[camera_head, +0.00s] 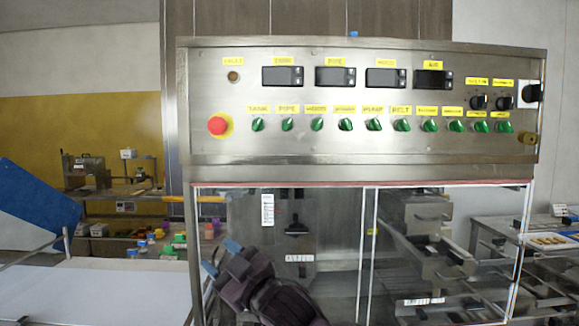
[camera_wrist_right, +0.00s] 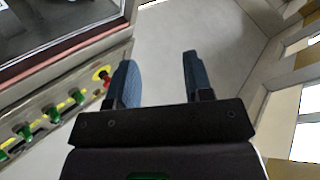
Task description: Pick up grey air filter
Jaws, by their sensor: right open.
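I cannot make out a grey air filter in either view. My right gripper (camera_head: 221,257) is raised at the lower middle of the head view, in front of the clear panels of the steel machine (camera_head: 360,172). Its blue fingertips point up and left. In the right wrist view the two blue fingers (camera_wrist_right: 157,78) are apart with nothing between them. Beyond them is a plain grey surface. My left gripper is not in view.
The machine's control panel carries green knobs (camera_head: 373,124) and a red button (camera_head: 217,125); it also shows at the left of the right wrist view. A white table (camera_head: 95,290) stands at lower left. A shelf rack (camera_head: 120,192) and a side table with a tray (camera_head: 552,240) stand farther back.

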